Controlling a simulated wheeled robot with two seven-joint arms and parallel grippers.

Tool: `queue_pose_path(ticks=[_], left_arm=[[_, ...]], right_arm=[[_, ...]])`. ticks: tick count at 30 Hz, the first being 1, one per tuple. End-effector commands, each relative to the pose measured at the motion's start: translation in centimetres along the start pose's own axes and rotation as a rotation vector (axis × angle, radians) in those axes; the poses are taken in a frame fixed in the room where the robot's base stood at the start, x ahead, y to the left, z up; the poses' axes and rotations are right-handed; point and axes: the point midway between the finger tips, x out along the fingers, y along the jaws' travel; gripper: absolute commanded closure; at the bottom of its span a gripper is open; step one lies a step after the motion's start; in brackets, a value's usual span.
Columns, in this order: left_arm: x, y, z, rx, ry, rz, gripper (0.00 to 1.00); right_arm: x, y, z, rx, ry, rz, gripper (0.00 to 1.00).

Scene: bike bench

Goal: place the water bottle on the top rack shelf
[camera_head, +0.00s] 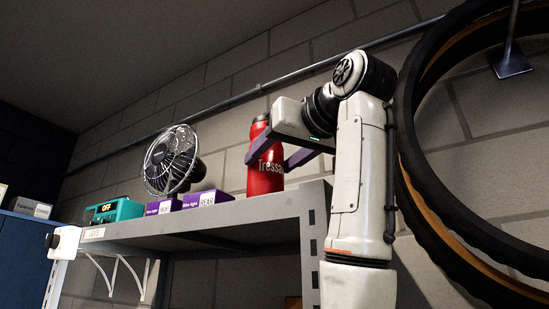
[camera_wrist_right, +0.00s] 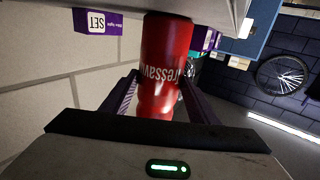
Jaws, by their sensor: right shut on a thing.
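The red water bottle (camera_head: 265,170) with white lettering and a dark cap stands upright at the right end of the top rack shelf (camera_head: 235,212). My right gripper (camera_head: 277,150) is shut on the bottle, its purple fingers on either side of the upper body. The bottle also shows in the right wrist view (camera_wrist_right: 166,55), between the two fingers (camera_wrist_right: 160,100), its base end against the grey shelf. The shelf's front lip hides the base in the head view, so I cannot tell whether it touches. My left gripper is not in view.
A tyre (camera_head: 412,165) hangs on the wall close right of my right arm. A brick wall is behind.

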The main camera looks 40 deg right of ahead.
Motion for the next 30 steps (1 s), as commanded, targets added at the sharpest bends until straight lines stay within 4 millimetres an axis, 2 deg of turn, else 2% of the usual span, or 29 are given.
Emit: queue_pose_path(ticks=[1, 2, 5, 16, 20, 30], left_arm=[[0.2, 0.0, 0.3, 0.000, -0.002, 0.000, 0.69], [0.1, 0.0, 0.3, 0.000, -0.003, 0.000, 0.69], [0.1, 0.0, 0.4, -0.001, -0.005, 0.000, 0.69], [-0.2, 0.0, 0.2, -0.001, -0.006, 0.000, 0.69], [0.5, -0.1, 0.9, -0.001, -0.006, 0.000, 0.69], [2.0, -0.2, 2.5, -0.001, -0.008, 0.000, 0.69]], right_arm=[[0.0, 0.0, 0.3, 0.000, 0.001, 0.000, 0.73], [0.0, 0.0, 0.2, 0.000, 0.000, 0.000, 0.43], [0.0, 0.0, 0.2, 0.000, 0.000, 0.000, 0.27], [-0.1, 0.0, -0.3, 0.000, 0.001, 0.001, 0.27], [-2.0, 0.0, 0.1, 0.000, 0.005, 0.001, 0.27], [-9.2, 0.0, 0.1, 0.001, 0.004, 0.001, 0.27]])
